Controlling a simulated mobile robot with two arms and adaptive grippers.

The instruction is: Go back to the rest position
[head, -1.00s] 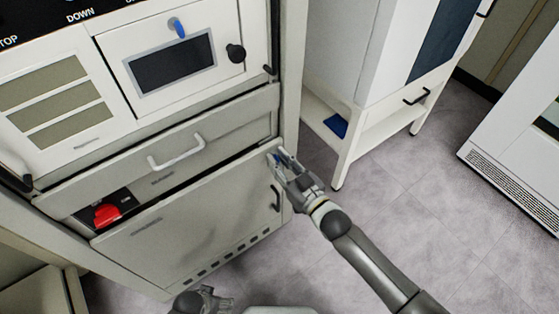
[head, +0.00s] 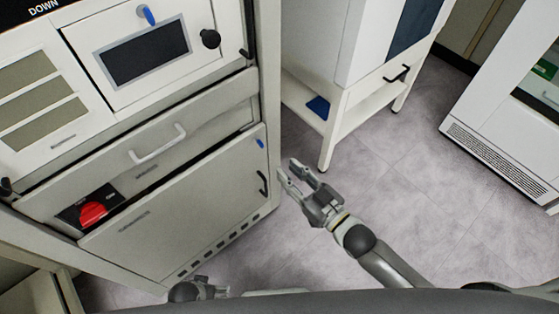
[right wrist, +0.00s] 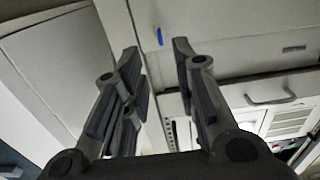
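My right gripper (head: 297,178) is in front of the freeze dryer's lower right corner in the head view, apart from the cabinet. Its two fingers are spread with nothing between them; the right wrist view also shows the open fingers (right wrist: 160,62). My left gripper (head: 212,288) shows only in part at the bottom edge of the head view, and its fingers are too small and hidden to judge. The freeze dryer's lower door (head: 185,210) looks closed, with a blue latch (head: 260,143) and a black handle (head: 263,184) at its right side.
A red switch (head: 93,212) sits at the lower left of the freeze dryer. A white drawer handle (head: 158,147) sticks out above the door. A white cabinet on legs (head: 340,100) stands behind, and a white glass-fronted unit (head: 500,130) at right. Grey floor (head: 400,190) lies clear between.

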